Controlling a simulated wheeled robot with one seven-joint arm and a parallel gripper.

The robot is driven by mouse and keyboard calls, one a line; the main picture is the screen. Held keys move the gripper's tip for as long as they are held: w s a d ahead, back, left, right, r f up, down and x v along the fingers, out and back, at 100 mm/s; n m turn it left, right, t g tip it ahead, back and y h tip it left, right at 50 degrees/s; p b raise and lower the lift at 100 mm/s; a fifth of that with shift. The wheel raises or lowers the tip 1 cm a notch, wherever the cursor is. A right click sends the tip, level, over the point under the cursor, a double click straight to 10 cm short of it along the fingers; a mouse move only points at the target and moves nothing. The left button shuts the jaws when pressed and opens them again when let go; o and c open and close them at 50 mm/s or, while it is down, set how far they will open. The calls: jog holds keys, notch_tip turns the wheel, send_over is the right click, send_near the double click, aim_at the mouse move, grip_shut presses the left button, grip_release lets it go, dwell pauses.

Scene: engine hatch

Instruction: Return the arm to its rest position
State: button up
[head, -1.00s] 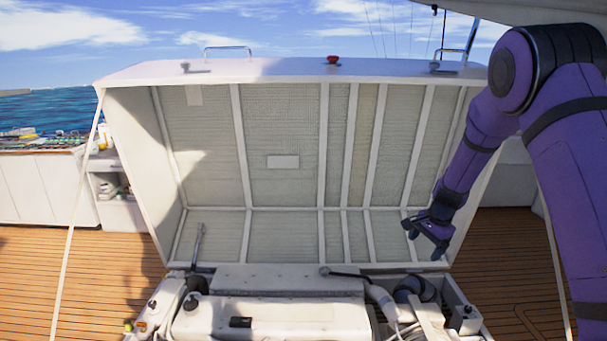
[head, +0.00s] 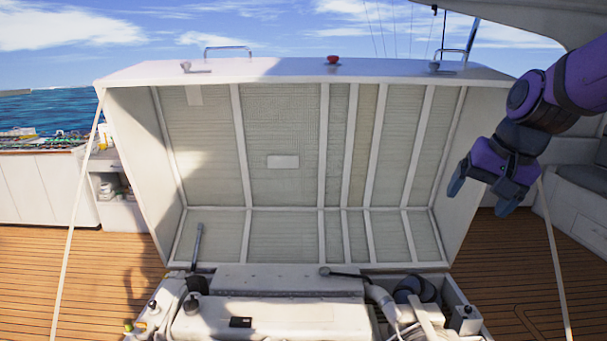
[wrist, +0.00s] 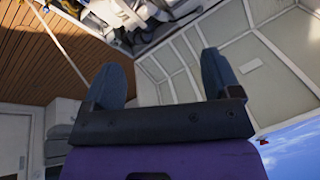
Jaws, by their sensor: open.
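My gripper (head: 478,192) is in the right part of the head view, in front of the right side of the raised hatch lid (head: 284,161). It is open, and nothing shows between its fingers. In the wrist view my gripper (wrist: 163,80) also shows two dark fingers well apart with empty space between them. My purple arm comes in from the upper right edge of the head view.
The engine box (head: 268,312) lies open below the lid, with hoses and a rod. Ropes run down both sides of the lid. A white counter (head: 45,186) stands at left. Wooden deck (head: 512,255) is clear at right.

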jog(key=s+r+n+t+h, duration=0.1)
jog(key=s+n, duration=0.3)
jog(key=s, duration=1.4)
jog(key=shift+r+n+h, duration=0.3)
jog(key=shift+r+h, duration=0.1)
jog(key=shift+r, duration=0.15)
jog(key=shift+c, duration=0.5)
